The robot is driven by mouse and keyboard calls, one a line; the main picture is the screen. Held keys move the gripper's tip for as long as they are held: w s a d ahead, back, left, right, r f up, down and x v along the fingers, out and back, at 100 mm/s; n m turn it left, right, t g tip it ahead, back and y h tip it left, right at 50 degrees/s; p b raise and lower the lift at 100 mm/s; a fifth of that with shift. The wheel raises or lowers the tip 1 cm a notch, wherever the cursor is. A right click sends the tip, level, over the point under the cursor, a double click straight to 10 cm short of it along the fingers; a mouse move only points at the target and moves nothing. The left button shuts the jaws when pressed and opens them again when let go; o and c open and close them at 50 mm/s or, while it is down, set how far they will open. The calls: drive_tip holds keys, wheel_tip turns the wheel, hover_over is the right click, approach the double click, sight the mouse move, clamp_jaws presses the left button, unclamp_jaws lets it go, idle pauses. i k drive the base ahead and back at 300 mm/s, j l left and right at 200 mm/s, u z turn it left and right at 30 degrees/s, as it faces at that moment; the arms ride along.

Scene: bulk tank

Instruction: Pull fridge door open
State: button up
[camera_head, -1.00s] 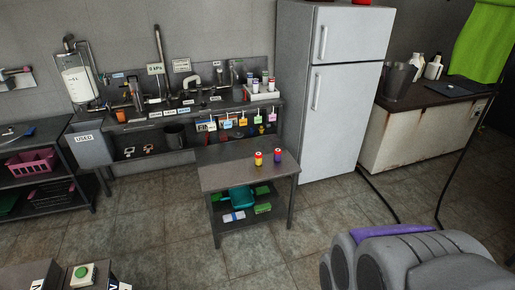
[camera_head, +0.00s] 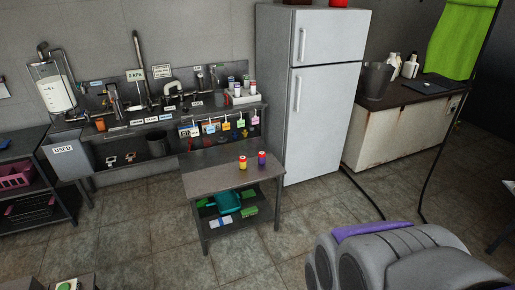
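The fridge (camera_head: 283,105) is a tall grey and white cabinet standing upright at the centre right, against the back wall. It has a small upper door (camera_head: 333,40) and a taller lower door (camera_head: 328,115), both closed. Each door has a vertical white handle near its left edge: the upper handle (camera_head: 302,45) and the lower handle (camera_head: 297,94). A rounded grey and purple part of my own body fills the bottom right. My gripper is not in view.
A small dark table (camera_head: 205,184) with two coloured cans stands left of the fridge front. Behind it is a cluttered bench with hanging tags. A rusty white counter (camera_head: 385,135) and black cables (camera_head: 425,185) lie right. Tiled floor (camera_head: 150,225) is open in front.

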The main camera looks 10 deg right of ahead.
sight(321, 98)
drive_tip(key=i+z, duration=0.15)
drive_tip(key=i, duration=2.6)
